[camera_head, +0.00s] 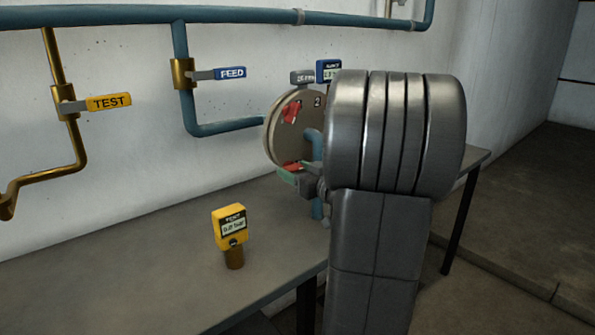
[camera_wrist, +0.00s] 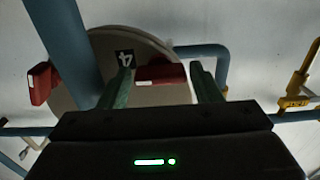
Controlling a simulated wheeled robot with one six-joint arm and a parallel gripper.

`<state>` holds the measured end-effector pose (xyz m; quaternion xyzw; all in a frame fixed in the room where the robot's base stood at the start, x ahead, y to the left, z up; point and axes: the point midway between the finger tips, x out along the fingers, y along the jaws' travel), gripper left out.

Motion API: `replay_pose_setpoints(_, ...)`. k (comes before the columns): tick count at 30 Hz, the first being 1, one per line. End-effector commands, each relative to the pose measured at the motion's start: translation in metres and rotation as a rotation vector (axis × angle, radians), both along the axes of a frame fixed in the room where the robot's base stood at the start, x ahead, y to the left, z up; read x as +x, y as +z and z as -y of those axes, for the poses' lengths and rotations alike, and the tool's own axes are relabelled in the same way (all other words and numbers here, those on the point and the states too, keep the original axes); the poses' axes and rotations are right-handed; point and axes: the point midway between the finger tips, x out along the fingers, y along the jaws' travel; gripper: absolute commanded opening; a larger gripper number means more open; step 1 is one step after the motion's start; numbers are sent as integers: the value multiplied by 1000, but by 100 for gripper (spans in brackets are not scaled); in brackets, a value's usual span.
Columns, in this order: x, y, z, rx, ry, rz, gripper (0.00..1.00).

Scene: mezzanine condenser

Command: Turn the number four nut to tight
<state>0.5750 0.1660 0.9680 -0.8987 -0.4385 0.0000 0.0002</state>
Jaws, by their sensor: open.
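The round beige condenser cover (camera_head: 276,140) stands above the bench, partly hidden by my arm. It also shows in the wrist view (camera_wrist: 110,45). The number four nut (camera_wrist: 160,76) is a red block with a pale mark, beside a black label "4" (camera_wrist: 125,58). My gripper (camera_wrist: 161,70) is open, with one green finger on each side of this nut. I cannot tell whether either finger touches it. In the head view my gripper (camera_head: 291,178) is at the cover's lower edge, by a red nut (camera_head: 298,166).
Another red nut (camera_head: 291,113) is near the label "2". A blue pipe (camera_wrist: 72,45) crosses close to the cover. A yellow TEST gauge (camera_head: 231,226) stands on the grey bench (camera_head: 130,270). FEED (camera_head: 230,73) and TEST (camera_head: 108,102) valve handles are on the wall pipes.

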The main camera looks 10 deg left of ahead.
Motion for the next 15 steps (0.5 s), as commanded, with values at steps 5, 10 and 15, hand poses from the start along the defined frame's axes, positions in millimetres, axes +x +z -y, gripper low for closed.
replay_pose_setpoints(5, 0, 0, 0, 0, 0, 0, 54)
replay_pose_setpoints(10, 0, 0, 0, 0, 0, 0, 26)
replay_pose_setpoints(15, 0, -1, 0, 4, 0, -5, 26)
